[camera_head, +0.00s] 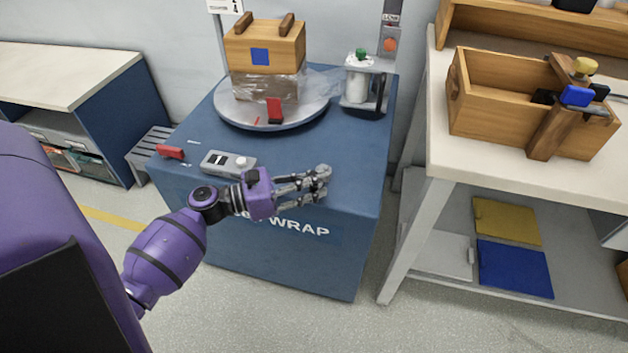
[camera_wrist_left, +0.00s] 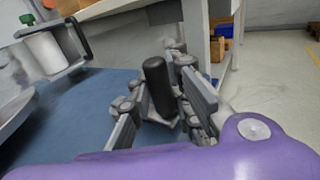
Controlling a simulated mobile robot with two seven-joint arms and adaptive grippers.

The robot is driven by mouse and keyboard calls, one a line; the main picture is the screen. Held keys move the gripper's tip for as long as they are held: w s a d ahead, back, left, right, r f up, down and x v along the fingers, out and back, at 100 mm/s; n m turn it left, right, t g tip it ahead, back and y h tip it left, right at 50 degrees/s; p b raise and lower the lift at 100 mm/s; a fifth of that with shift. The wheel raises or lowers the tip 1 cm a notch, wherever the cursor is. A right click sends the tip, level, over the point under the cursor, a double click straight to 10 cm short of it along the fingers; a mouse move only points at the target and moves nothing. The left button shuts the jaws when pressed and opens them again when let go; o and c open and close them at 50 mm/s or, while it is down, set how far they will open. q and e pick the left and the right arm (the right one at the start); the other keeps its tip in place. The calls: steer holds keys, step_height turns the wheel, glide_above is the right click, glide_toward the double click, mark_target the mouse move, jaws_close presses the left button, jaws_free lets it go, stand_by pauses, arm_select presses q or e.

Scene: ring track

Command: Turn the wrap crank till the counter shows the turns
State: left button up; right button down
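A blue wrap stand (camera_head: 345,150) carries a grey turntable (camera_head: 228,108) with a wooden box (camera_head: 265,47) on it, its lower part wrapped in film. The counter sign (camera_head: 226,5) is cut off by the top edge; a dark figure like a 4 shows. My left gripper (camera_head: 318,182) is over the stand's front edge. In the left wrist view, a black upright handle (camera_wrist_left: 158,85), seemingly the crank's, stands between its fingers, which look open, with narrow gaps. The handle is hidden behind the gripper in the head view. My right gripper is out of view.
A white film roll (camera_head: 357,84) stands beside the turntable. A grey control box (camera_head: 228,163) and a red handle (camera_head: 171,151) are on the stand's left front. At right is a white workbench (camera_head: 440,160) with an open wooden crate (camera_head: 490,107). Floor is clear in front.

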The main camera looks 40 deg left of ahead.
arm_select(q)
steer(key=o, duration=0.4)
steer(key=shift+d, duration=0.1)
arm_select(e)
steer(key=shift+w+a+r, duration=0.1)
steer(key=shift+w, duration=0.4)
arm_select(q)
steer(key=shift+s, duration=0.15)
steer(key=v, duration=1.2)
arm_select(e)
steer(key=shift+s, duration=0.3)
